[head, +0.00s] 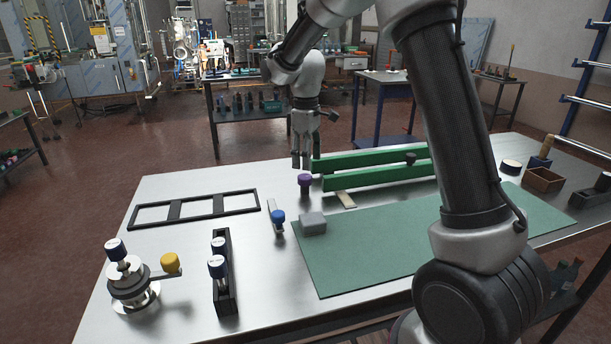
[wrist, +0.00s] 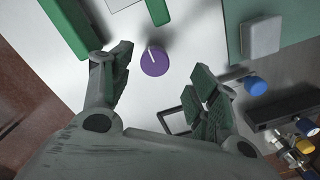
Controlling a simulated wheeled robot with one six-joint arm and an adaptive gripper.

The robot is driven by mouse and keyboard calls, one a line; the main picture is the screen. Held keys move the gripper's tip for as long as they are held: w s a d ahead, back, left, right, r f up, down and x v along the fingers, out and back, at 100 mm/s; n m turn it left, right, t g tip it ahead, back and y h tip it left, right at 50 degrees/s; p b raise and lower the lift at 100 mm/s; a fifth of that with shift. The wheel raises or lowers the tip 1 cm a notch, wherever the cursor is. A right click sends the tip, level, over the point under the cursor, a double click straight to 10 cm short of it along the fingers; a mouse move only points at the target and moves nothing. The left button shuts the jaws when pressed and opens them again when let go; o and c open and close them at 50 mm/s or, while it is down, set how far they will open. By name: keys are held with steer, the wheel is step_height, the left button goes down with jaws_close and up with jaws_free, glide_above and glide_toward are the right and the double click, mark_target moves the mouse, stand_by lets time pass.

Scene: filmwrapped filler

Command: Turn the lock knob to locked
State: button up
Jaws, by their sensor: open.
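A purple knob (head: 305,181) stands near the far edge of the metal table, close to the left end of the green rails. In the wrist view the purple knob (wrist: 154,62) shows from above, with a pale line on its top running from near its middle toward the upper left. I take it for the lock knob; no lock markings are readable. My gripper (head: 303,160) is above the knob, pointing down. In the wrist view my gripper's fingers (wrist: 158,85) are spread wide, with the knob beyond and between them, not touched.
Green rails (head: 375,177) stand right beside the knob. A blue-knobbed lever (head: 278,217), a grey block (head: 313,223) and a green mat (head: 400,245) lie nearer. A black frame (head: 195,210) lies left. A valve with a yellow knob (head: 170,262) and a black holder (head: 224,290) stand in front.

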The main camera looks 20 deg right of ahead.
mark_target(306, 176)
steer(key=shift+w+a+r+n, duration=0.1)
steer(key=shift+w+r+n, duration=0.15)
steer(key=shift+r, duration=0.2)
steer(key=shift+w+r+n, duration=0.15)
steer(key=shift+r+n, duration=0.2)
steer(key=shift+r, duration=0.1)
steer(key=shift+f+n, duration=0.4)
steer(key=shift+n, duration=0.1)
step_height(306, 176, down, 7)
steer(key=shift+f, duration=0.15)
steer(key=shift+c, duration=0.3)
steer(key=c, duration=0.9)
